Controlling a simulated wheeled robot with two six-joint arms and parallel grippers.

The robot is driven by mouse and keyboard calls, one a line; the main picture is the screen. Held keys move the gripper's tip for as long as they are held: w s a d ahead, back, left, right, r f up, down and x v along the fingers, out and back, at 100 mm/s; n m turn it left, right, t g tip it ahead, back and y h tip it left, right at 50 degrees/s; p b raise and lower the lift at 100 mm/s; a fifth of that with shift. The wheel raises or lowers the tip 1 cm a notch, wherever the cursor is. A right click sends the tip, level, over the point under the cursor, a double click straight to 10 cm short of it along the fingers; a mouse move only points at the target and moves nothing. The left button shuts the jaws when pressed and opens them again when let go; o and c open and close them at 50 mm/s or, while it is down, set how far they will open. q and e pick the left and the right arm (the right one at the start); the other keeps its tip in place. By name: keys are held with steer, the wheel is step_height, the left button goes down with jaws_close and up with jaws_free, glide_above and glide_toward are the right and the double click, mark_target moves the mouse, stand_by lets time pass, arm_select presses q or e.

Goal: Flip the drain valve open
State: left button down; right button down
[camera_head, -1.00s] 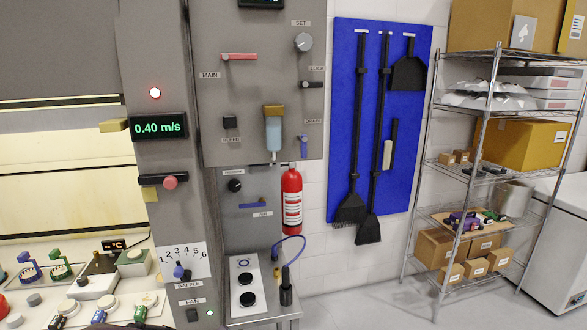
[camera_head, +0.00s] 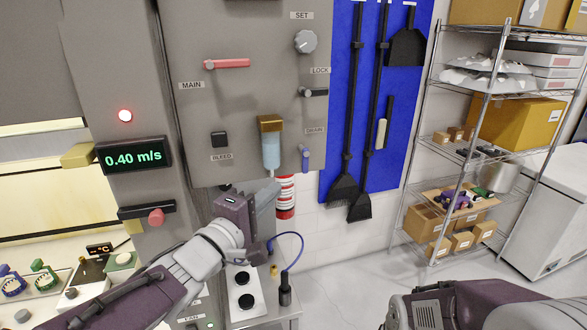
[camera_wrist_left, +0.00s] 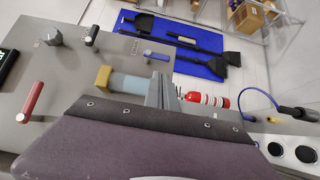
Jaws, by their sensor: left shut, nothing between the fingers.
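The drain valve (camera_head: 305,158) is a small blue-purple lever on the grey panel under the DRAIN label, hanging downward. It also shows in the left wrist view (camera_wrist_left: 158,57), just beyond the fingertips and apart from them. My left gripper (camera_head: 270,190) is shut and empty, below and to the left of the valve, under the filter bowl. In the left wrist view its grey fingers (camera_wrist_left: 158,80) are together beside the bowl. My right arm shows at the lower right, but its gripper is out of view.
The blue filter bowl with a brass top (camera_head: 271,145) hangs left of the valve, close to my left fingers. A red fire extinguisher (camera_head: 286,197) stands behind the gripper, partly hidden. The MAIN handle (camera_head: 228,64) and LOCK lever (camera_head: 314,92) sit higher.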

mark_target(305, 161)
arm_select(q)
steer(key=x, duration=0.3)
steer(key=p+x, duration=0.1)
steer(key=x, duration=0.3)
steer(key=p+x, duration=0.1)
steer(key=x, duration=0.2)
steer(key=shift+w+a+f, duration=0.15)
steer(key=shift+w+a, duration=0.1)
steer(key=shift+w, duration=0.3)
steer(key=shift+s, duration=0.1)
